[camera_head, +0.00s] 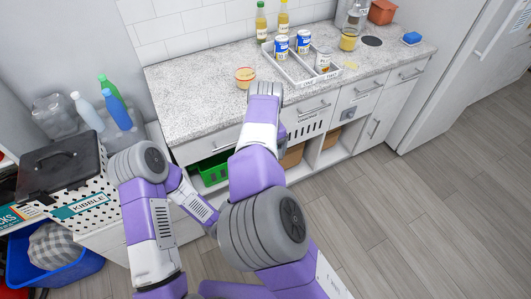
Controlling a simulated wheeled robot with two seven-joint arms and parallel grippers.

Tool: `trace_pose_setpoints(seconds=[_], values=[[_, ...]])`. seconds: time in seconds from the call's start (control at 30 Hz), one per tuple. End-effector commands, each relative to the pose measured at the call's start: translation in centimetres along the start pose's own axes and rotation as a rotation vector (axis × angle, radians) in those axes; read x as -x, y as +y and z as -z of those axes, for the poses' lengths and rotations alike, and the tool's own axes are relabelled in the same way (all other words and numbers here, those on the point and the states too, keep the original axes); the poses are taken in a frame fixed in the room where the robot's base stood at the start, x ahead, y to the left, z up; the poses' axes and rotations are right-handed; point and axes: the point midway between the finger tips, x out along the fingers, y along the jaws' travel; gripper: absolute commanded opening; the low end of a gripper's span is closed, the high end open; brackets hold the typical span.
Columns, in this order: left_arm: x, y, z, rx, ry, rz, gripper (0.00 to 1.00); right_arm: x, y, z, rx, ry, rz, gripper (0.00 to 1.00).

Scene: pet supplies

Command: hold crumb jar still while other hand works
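A clear glass jar with yellowish contents (348,42) stands upright toward the back right of the speckled counter; it looks like the crumb jar, but I read no label on it. A small round tub with a reddish band (245,77) sits nearer the counter's middle. My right arm reaches up over the counter's front edge, its end just below the tub; its fingers do not show. My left arm bends at the left and its far end passes behind my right arm, so its gripper is hidden. Neither gripper is seen touching the jar.
A divided white tray (296,76) holds several cans. Two bottles (261,22) stand behind it. A dark disc (372,41), a blue sponge (411,38) and an orange container (382,12) are at the right. Coloured bottles (117,110) stand at left. The counter's left part is clear.

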Motion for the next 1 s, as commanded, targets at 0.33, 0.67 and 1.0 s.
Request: trace_pose_setpoints(seconds=[0.33, 0.67, 1.0], values=[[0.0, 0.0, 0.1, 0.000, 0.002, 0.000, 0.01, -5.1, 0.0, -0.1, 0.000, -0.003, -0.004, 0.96], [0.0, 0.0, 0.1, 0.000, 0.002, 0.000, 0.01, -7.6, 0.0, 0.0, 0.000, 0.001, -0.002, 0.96], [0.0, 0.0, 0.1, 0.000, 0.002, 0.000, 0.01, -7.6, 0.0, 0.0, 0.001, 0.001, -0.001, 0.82]])
